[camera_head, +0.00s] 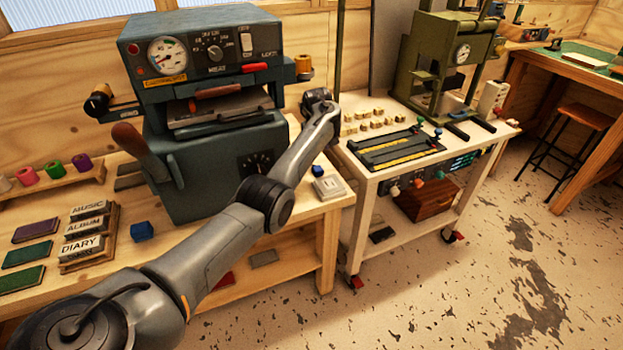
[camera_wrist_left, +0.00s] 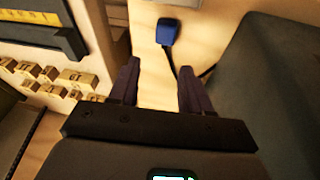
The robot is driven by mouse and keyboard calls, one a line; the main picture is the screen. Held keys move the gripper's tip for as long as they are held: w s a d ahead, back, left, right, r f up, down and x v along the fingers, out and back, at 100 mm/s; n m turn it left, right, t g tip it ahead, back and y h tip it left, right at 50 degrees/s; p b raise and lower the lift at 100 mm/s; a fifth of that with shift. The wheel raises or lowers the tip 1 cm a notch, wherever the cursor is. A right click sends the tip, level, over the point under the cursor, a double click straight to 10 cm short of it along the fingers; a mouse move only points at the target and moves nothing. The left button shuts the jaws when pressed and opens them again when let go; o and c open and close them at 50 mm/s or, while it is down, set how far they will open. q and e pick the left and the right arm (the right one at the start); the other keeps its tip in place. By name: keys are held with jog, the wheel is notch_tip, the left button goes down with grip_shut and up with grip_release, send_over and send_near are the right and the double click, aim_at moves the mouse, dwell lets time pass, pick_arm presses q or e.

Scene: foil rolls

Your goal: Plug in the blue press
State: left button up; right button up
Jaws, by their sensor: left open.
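The blue-grey press (camera_head: 205,110) stands on the wooden bench, with a dial and switches on its top front. A small blue plug (camera_head: 318,171) is on the bench right of the press, beside a pale outlet block (camera_head: 330,187). In the left wrist view the blue plug (camera_wrist_left: 169,33) lies on the wood with a dark cord running from it toward the gripper. My left gripper (camera_wrist_left: 158,66) is open and empty, with the plug ahead of its two dark fingers and not between them. In the head view its fingers are hidden behind my wrist. My right gripper is not in view.
A white cart (camera_head: 365,185) with small lettered blocks (camera_head: 372,122) and a green press (camera_head: 440,60) stands to the right. A blue block (camera_head: 142,231) and stacked word plates (camera_head: 85,235) sit on the left bench. A gap separates bench and cart.

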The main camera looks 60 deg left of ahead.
pick_arm(q)
jog(key=shift+s+f, duration=0.35)
jog(key=shift+f, duration=0.1)
jog(key=b, duration=0.3)
send_over(318, 168)
jog(key=s+d, duration=0.1)
jog(key=s, duration=0.1)
jog(key=f, duration=0.4)
jog(key=shift+w+d+f, duration=0.2)
jog(key=shift+w+f, duration=0.05)
jog(key=shift+f, duration=0.15)
jog(key=shift+w+a+f, duration=0.1)
jog(key=shift+a+f, duration=0.05)
jog(key=shift+f, duration=0.15)
